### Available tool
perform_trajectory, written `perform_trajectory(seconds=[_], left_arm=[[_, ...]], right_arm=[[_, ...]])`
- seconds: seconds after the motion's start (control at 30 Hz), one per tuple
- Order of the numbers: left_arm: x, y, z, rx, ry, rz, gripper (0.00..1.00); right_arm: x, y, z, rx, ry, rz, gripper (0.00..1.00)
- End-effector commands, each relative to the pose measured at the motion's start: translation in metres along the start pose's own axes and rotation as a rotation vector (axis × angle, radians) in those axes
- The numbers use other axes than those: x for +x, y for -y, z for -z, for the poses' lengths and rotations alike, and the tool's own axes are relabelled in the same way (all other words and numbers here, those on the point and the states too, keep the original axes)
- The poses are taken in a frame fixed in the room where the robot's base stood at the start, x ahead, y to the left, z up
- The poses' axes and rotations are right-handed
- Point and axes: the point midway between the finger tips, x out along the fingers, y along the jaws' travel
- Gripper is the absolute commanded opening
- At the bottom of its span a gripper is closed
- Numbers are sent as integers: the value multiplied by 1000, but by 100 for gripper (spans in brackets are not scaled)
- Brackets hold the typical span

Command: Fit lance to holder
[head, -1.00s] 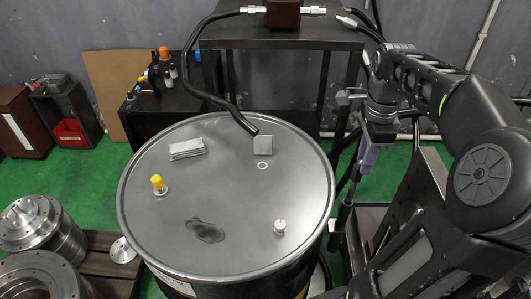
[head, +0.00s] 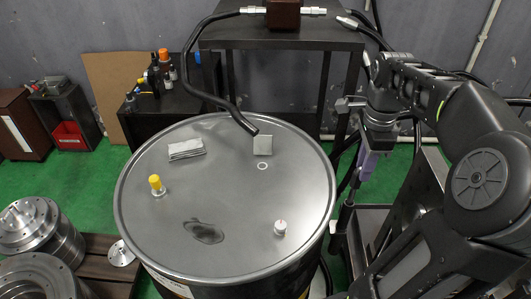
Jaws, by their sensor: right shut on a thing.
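My right gripper (head: 374,132) is to the right of the drum, pointing down. It is shut on the lance (head: 369,163), whose purple grip shows just below the jaws. A dark, slim shaft runs down from the grip, leaning slightly left, beside the drum's right rim. A small pale piece shows near its lower end. The lower end is partly hidden, and I cannot tell whether it touches anything. I cannot clearly make out the holder among the dark parts beside the drum. My left gripper is not in view.
The large steel drum (head: 215,225) fills the middle, with a yellow-capped fitting (head: 156,185), a white-capped fitting (head: 280,228) and folded cloths (head: 186,148) on its lid. A black hose (head: 215,98) reaches from the dark table (head: 285,38) to the lid. Metal flanged cylinders (head: 40,228) stand left.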

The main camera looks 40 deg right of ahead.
Motion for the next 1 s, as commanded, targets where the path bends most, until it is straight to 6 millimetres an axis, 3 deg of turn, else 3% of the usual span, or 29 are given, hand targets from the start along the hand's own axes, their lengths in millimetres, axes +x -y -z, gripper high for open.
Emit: perform_trajectory(seconds=[1.0], left_arm=[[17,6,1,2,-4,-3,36]], right_arm=[[26,0,0,0,0,1,0]])
